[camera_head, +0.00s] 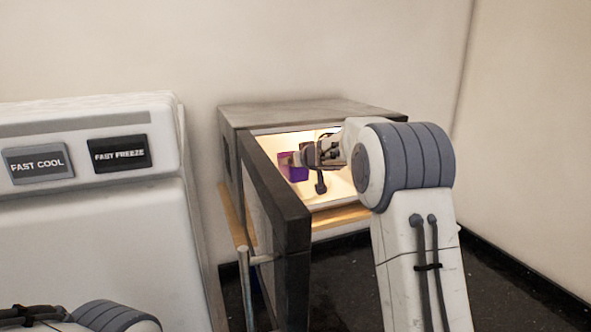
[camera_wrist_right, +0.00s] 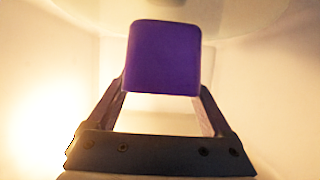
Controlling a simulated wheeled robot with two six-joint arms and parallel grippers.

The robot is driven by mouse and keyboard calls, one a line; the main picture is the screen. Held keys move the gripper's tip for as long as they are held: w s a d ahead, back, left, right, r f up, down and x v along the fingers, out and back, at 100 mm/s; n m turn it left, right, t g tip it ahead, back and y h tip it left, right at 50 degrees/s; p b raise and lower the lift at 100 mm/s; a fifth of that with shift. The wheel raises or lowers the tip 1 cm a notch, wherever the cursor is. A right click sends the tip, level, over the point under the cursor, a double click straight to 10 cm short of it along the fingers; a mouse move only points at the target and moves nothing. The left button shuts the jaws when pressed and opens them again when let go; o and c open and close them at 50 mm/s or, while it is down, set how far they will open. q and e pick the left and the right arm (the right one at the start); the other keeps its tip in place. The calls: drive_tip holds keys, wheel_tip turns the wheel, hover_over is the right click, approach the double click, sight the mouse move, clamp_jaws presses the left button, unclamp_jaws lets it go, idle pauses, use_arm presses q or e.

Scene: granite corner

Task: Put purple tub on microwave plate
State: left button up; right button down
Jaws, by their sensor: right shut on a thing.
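The purple tub (camera_head: 293,172) is inside the lit microwave (camera_head: 310,112) in the head view, partly hidden by my right gripper (camera_head: 292,160). In the right wrist view the purple tub (camera_wrist_right: 163,58) sits between the two fingers of my right gripper (camera_wrist_right: 162,88), which is shut on it. A pale, rounded surface at the top of the wrist view may be the microwave plate (camera_wrist_right: 235,25); I cannot tell whether the tub touches it. My left gripper is not in view; only part of my left arm shows at the lower left.
The microwave door (camera_head: 275,195) stands open toward me, left of my right arm. A white appliance (camera_head: 90,220) with "FAST COOL" and "FAST FREEZE" buttons stands at the left. The wall is close on the right, above a dark counter (camera_head: 500,285).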

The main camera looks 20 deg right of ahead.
wheel_tip(320, 180, down, 3)
drive_tip(key=shift+r+b, duration=0.15)
drive_tip(key=shift+b, duration=0.5)
drive_tip(key=shift+r, duration=0.15)
unclamp_jaws()
drive_tip(key=shift+f, duration=0.2)
